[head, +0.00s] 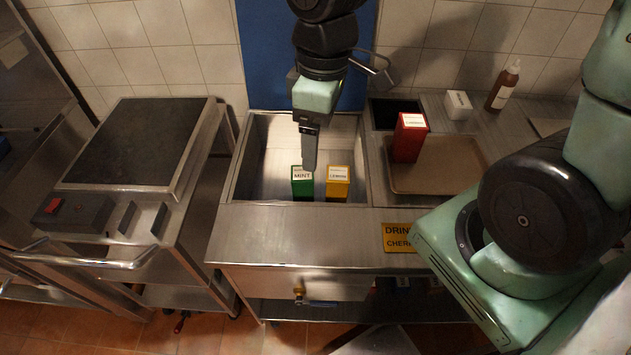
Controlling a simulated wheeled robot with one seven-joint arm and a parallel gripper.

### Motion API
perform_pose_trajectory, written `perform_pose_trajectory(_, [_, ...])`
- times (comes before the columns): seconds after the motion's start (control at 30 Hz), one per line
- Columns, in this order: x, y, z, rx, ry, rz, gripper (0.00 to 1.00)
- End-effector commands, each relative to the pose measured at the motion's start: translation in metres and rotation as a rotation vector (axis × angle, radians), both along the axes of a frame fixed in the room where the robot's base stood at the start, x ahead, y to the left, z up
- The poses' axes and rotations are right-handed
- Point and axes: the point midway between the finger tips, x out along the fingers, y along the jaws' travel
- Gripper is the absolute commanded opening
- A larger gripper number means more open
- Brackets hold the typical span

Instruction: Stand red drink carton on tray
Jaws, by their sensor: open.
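The red drink carton (407,143) stands upright on the back left part of the brown tray (440,178), its white label on top. My gripper (310,165) is to the left of it, pointing down over the steel basin. My gripper is open and apart from the red carton. Its fingers are seen nearly edge-on, close above or behind the green mint carton (302,188); I cannot tell if they touch it.
A yellow lemon carton (338,184) stands beside the green one in the basin (262,160). A white box (458,105) and a brown bottle (503,87) stand behind the tray. A yellow drink sign (399,238) is on the counter front. A flat grill (135,145) is at left.

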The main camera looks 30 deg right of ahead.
Motion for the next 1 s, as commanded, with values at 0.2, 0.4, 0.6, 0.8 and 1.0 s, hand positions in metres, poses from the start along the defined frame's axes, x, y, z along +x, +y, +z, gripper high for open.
perform_pose_trajectory(0.2, [-0.067, 0.049, 0.016, -0.015, -0.019, -0.063, 0.82])
perform_pose_trajectory(0.4, [-0.098, 0.063, 0.021, -0.011, -0.025, -0.108, 0.82])
perform_pose_trajectory(0.6, [-0.103, 0.064, 0.022, -0.01, -0.024, -0.121, 0.82])
perform_pose_trajectory(0.8, [-0.102, 0.064, 0.022, -0.01, -0.024, -0.12, 0.82])
perform_pose_trajectory(1.0, [-0.102, 0.064, -0.006, -0.011, -0.024, -0.117, 0.82])
